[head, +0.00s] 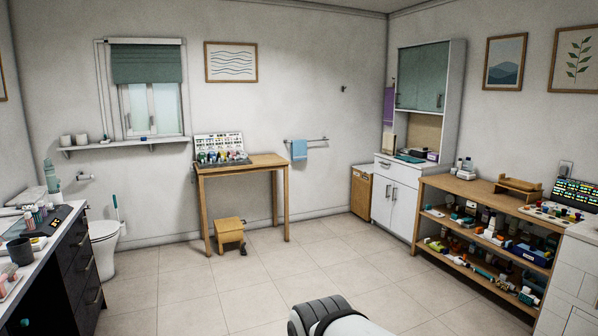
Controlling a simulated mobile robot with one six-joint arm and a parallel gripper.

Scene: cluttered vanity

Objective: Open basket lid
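A brown wooden box-like bin (360,193), which looks like the basket, stands on the floor against the back wall, just left of the white cabinet. Its top looks closed, but it is too small to make out the lid clearly. Part of my own arm shows at the bottom centre, far from the bin. My gripper is not in view.
A white cabinet (395,198) adjoins the bin. An open wooden shelf (455,190) full of items lines the right. A wooden table (255,161) and low stool (229,232) stand at the back left. The middle tiled floor (290,262) is clear.

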